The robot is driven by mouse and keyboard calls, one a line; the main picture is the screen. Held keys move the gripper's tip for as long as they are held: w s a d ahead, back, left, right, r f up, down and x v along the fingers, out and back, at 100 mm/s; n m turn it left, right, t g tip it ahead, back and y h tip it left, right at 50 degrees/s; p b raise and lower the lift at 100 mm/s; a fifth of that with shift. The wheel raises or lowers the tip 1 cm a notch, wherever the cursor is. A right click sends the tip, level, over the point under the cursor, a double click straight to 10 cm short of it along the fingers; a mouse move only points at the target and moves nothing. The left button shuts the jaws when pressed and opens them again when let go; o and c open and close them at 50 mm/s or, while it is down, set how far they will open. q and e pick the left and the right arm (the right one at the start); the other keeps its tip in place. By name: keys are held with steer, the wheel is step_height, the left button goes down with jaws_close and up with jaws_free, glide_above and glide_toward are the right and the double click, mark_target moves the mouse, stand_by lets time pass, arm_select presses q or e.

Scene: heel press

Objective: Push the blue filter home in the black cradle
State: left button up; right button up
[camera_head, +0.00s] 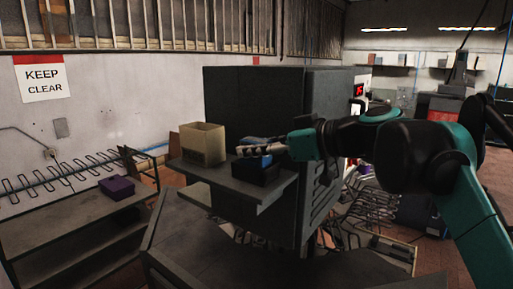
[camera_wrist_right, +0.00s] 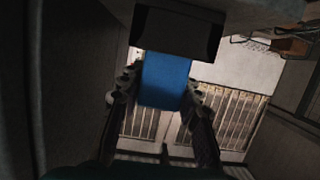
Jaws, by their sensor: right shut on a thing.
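The blue filter (camera_head: 263,161) stands at the black cradle (camera_head: 257,174) on the grey shelf. Its lower part is hidden by the cradle wall, and a length of blue stays exposed above the rim. My right gripper (camera_head: 247,150) reaches in from the right and is shut on the blue filter. In the right wrist view the blue filter (camera_wrist_right: 165,80) lies between the two fingers (camera_wrist_right: 160,95), and its far end meets the black cradle (camera_wrist_right: 176,32). How deep it sits inside cannot be told. My left gripper is not in view.
A tan open box (camera_head: 203,145) stands on the shelf (camera_head: 225,183) left of the cradle. A large dark cabinet (camera_head: 250,100) rises behind. A purple box (camera_head: 117,187) lies on a lower bench (camera_head: 60,215) at the left.

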steer(key=o, duration=1.2)
steer(key=v, duration=1.2)
